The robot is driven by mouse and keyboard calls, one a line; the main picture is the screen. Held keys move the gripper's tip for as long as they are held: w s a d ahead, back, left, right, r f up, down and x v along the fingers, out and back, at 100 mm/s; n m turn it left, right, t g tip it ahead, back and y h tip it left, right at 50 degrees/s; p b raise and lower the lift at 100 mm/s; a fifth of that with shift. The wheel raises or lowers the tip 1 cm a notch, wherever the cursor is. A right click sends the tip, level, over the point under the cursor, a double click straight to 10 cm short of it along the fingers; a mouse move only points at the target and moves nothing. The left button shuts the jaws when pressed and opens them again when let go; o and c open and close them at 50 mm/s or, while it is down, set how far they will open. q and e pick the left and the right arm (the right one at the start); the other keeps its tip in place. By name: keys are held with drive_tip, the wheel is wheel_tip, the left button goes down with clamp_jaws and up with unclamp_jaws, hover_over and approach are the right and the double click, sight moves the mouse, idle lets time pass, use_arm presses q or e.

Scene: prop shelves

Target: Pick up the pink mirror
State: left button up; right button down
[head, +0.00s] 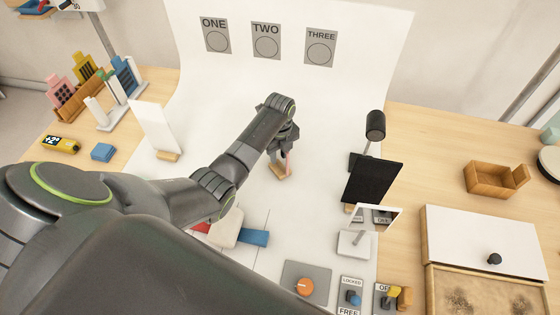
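A narrow pink upright piece (289,160) stands on a small wooden base (279,171) on the white sheet, near the middle of the head view. It looks like the pink mirror seen nearly edge-on, but its face is mostly hidden. My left gripper (284,151) points down right over it, with its fingers at the pink piece. The arm and wrist hide much of the fingers, so I cannot tell whether they are open or closed on it. My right gripper is out of view.
A white panel (155,127) stands left. Blue and red pieces lie below my forearm. An orange knob (304,286) sits in front. Sheet behind the gripper is clear.

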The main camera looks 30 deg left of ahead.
use_arm(q)
drive_tip(key=shift+c, duration=0.2)
clamp_jaws()
drive_tip(key=shift+r, duration=0.1)
